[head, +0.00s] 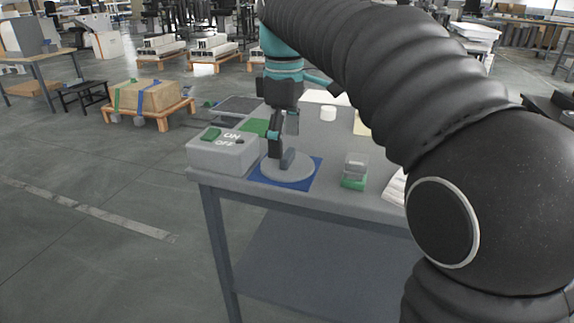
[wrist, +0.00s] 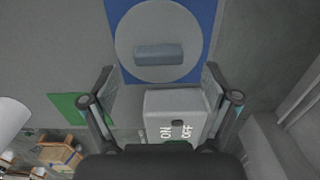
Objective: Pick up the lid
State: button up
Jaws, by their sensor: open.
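The lid (head: 298,171) is a flat grey disc with a raised bar handle (head: 288,158). It lies on a blue square (head: 256,174) on the grey table. In the wrist view the lid (wrist: 130,47) is at the top centre, its handle (wrist: 158,54) running left to right. My gripper (head: 282,140) points down just above the lid in the head view, one finger overlapping the view of the handle. In the wrist view my gripper (wrist: 158,77) has its fingers wide apart, with nothing between them. I cannot tell the exact height above the handle.
A grey ON/OFF box (head: 222,153) with a green button stands left of the lid; it also shows below the lid in the wrist view (wrist: 175,104). A clear container on a green block (head: 353,183) stands to the right.

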aim_at(295, 166)
jog(key=shift+f, duration=1.4)
jog(key=shift+c, duration=0.2)
jog(key=c, duration=1.2)
jog(key=shift+w+r, duration=0.1)
